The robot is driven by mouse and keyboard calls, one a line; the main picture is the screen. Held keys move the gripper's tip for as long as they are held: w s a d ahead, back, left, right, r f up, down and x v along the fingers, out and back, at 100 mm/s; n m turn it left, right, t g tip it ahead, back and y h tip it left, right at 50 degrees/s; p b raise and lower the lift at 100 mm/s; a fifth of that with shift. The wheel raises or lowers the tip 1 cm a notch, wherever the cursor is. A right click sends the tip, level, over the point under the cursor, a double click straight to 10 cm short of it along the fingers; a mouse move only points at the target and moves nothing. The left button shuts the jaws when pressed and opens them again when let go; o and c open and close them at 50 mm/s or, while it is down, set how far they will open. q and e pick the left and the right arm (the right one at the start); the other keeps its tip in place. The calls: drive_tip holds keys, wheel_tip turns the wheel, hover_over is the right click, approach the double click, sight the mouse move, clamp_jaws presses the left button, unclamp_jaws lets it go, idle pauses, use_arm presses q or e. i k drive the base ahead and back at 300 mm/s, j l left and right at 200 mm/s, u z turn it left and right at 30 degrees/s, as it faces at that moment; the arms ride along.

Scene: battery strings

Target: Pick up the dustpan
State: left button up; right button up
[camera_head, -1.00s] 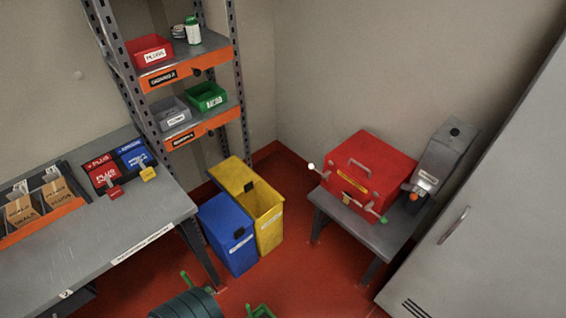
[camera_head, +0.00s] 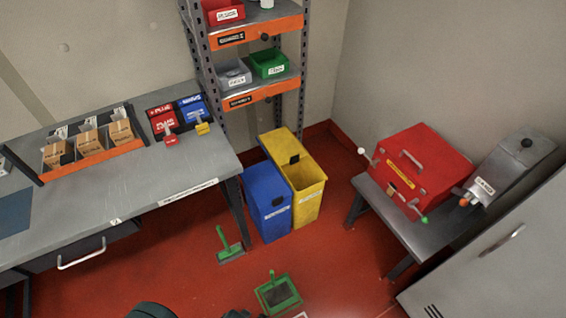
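The green dustpan (camera_head: 279,293) lies on the red floor at the bottom centre of the head view. It has a dark inner tray, and its green handle sticks up from the back edge. A green hand brush (camera_head: 228,246) with dark bristles is on the floor farther back and to the left, beside the table leg. I cannot make out either gripper. Only dark rounded shapes show at the bottom edge left of the dustpan, and I cannot tell what they are.
A blue bin (camera_head: 266,200) and a yellow bin (camera_head: 307,190) stand behind the dustpan. A grey workbench (camera_head: 100,195) is at left. A low grey table (camera_head: 425,238) bears a red box (camera_head: 415,170) at right, beside a grey cabinet (camera_head: 500,262). Floor around the dustpan is mostly clear.

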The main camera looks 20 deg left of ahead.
sight(278, 295)
drive_tip(key=u, duration=0.5)
drive_tip(key=k+j, duration=0.1)
drive_tip(key=k, duration=0.45)
drive_tip(key=k+u, duration=0.1)
drive_tip(key=k, duration=0.5)
drive_tip(key=j, duration=0.1)
